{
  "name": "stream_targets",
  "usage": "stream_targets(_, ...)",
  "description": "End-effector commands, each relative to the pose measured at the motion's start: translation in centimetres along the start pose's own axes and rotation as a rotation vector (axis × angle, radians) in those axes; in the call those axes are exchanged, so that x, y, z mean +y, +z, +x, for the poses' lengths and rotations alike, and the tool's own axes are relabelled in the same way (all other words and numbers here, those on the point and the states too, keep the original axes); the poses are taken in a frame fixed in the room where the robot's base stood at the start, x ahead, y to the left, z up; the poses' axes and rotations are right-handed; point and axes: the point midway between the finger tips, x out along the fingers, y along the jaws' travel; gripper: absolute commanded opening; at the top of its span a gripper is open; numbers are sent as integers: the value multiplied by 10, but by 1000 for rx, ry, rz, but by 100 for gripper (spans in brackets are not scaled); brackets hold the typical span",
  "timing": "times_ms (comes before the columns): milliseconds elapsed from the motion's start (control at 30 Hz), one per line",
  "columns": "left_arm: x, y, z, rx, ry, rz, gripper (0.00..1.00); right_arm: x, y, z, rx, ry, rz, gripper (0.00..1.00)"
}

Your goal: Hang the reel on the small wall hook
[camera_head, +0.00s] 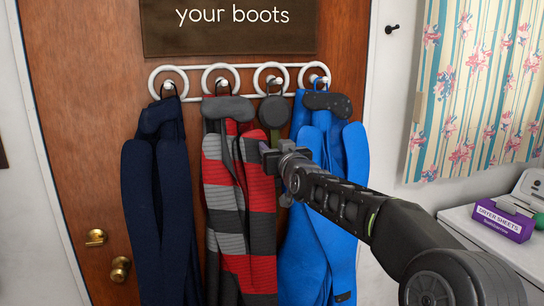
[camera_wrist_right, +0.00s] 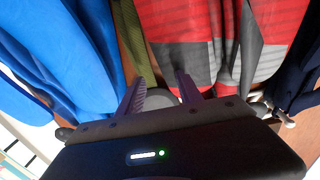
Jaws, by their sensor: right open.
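The reel (camera_head: 274,112) looks like a dark round disc with a green strap below it. It hangs from the third ring of the white hook rail on the door, between the red-grey striped scarf and the blue garment. The small wall hook (camera_head: 391,29) is dark and empty, on the white wall right of the door. My right gripper (camera_head: 272,152) is just below the reel in the picture, in front of the strap. In the right wrist view its open fingers (camera_wrist_right: 159,92) have a grey rounded part, probably the reel, between or behind them; contact cannot be told. My left gripper is not in view.
The white rail (camera_head: 237,68) also holds a navy garment (camera_head: 152,190), the striped scarf (camera_head: 245,215) and the blue garment (camera_head: 315,250), close around my gripper. A floral curtain (camera_head: 475,95) hangs right of the hook. A purple box (camera_head: 503,220) stands on a white appliance.

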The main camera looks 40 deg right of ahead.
Motion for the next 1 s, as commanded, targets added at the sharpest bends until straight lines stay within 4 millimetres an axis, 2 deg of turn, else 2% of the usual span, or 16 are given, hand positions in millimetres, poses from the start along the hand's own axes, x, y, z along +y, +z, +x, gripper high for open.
stream_targets(67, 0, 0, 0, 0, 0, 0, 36, 0, 0, 0, 0, 0, 0, 35)
stream_targets(500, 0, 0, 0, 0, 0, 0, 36, 0, 0, 0, 0, 0, 0, 0)
stream_targets(1000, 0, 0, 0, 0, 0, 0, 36, 0, 0, 0, 0, 0, 0, 0)
